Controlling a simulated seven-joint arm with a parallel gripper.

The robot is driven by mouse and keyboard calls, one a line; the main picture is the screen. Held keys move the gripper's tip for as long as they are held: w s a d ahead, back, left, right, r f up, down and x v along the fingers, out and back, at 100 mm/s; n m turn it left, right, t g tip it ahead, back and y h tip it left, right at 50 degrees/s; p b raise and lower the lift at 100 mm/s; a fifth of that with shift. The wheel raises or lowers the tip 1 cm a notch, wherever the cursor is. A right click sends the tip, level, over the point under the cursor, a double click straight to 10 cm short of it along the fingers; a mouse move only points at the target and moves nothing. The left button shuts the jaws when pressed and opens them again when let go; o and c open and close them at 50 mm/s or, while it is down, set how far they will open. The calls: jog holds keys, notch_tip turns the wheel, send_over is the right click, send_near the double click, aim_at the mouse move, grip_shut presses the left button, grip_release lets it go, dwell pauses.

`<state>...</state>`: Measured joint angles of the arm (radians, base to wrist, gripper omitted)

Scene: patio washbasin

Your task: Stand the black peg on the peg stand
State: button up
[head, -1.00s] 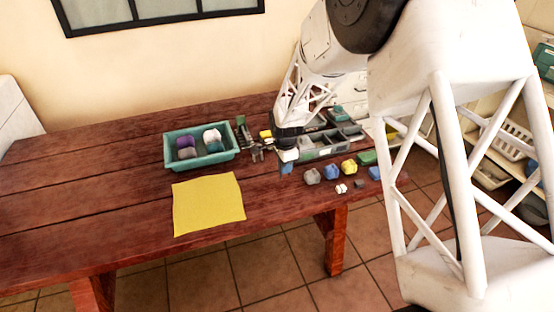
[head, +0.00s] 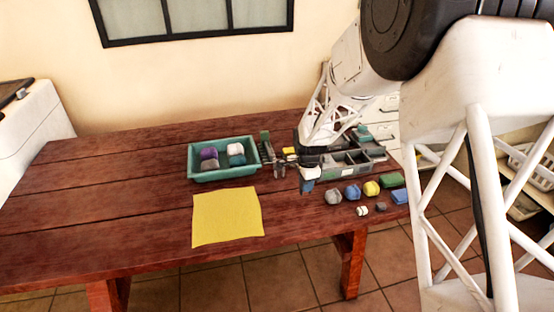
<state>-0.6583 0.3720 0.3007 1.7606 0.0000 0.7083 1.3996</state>
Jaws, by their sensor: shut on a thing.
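My gripper (head: 308,181) is over the right part of the wooden table, pointing down, in front of the grey divided organizer. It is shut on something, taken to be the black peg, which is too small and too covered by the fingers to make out. A blue patch shows at its lower tip; I cannot tell if it is part of the gripper. Dark upright pieces (head: 281,169) stand just left of the gripper, right of the teal tray. I cannot tell whether one is the peg stand.
The teal tray (head: 225,174) holds several rounded pieces. A yellow cloth (head: 227,217) lies in front of it. The organizer (head: 349,169) is behind and right of the gripper. Several coloured blocks, including a yellow one (head: 371,188), lie to the right. The table's left side is clear.

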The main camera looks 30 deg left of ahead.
jog(key=w+a+r, duration=0.4)
jog(key=w+a, duration=0.5)
jog(key=a, duration=0.2)
notch_tip(320, 180, up, 6)
jog(key=f, duration=0.1)
send_over(269, 150)
jog(key=shift+a+r+m, duration=0.1)
jog(key=shift+r+m, duration=0.15)
jog(key=shift+m, duration=0.05)
jog(key=shift+f, duration=0.25)
jog(key=shift+f, duration=6.5)
jog(key=shift+s+f, duration=0.1)
jog(key=shift+f, duration=0.1)
